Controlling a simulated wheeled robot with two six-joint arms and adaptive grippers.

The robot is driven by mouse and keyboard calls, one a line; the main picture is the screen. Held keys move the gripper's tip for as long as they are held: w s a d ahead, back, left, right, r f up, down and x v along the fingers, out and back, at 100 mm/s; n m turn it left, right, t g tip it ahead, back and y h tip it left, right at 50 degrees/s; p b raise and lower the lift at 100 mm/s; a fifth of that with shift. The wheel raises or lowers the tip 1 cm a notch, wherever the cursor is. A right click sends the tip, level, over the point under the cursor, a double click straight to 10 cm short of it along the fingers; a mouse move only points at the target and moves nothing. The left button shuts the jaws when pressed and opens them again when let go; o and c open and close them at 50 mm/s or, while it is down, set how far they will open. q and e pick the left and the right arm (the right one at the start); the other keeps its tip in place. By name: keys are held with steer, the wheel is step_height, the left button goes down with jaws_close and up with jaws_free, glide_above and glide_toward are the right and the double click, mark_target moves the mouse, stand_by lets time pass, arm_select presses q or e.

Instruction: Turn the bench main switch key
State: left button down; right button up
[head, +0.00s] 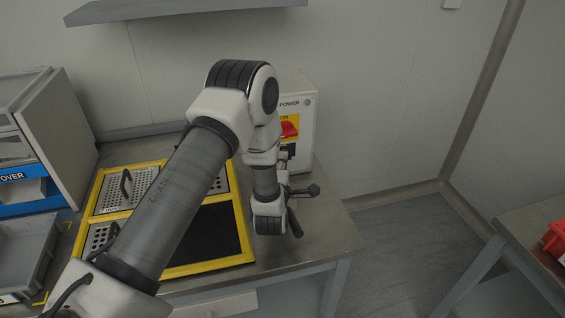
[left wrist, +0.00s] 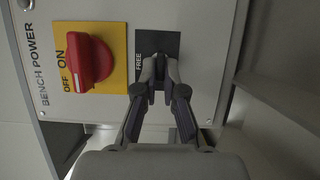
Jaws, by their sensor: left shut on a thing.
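The grey-white bench power box (head: 298,92) stands at the back of the bench, partly behind my left arm. In the left wrist view its red rotary switch (left wrist: 90,60) sits on a yellow plate (left wrist: 118,45) marked ON and OFF. Beside it is a black plate (left wrist: 144,42) with the word FREE. My left gripper (left wrist: 160,77) is at this black plate, its fingertips close together and shut on the key. The fingers hide nearly all of the key, so its angle cannot be told. My right gripper is in neither view.
A yellow-framed tray (head: 247,240) with perforated and black sections lies on the bench under my left arm. A drawer cabinet (head: 62,125) and a grey bin (head: 30,250) are at left. A shelf (head: 185,10) hangs above. A red bin (head: 556,240) is on the right-hand table.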

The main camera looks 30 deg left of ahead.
arm_select(q)
steer(key=shift+w+r, duration=0.1)
steer(key=shift+r, duration=0.1)
steer(key=c, duration=1.3)
jaws_free()
steer(key=shift+w+f, duration=0.15)
steer(key=shift+f, duration=0.05)
steer(key=v, duration=1.2)
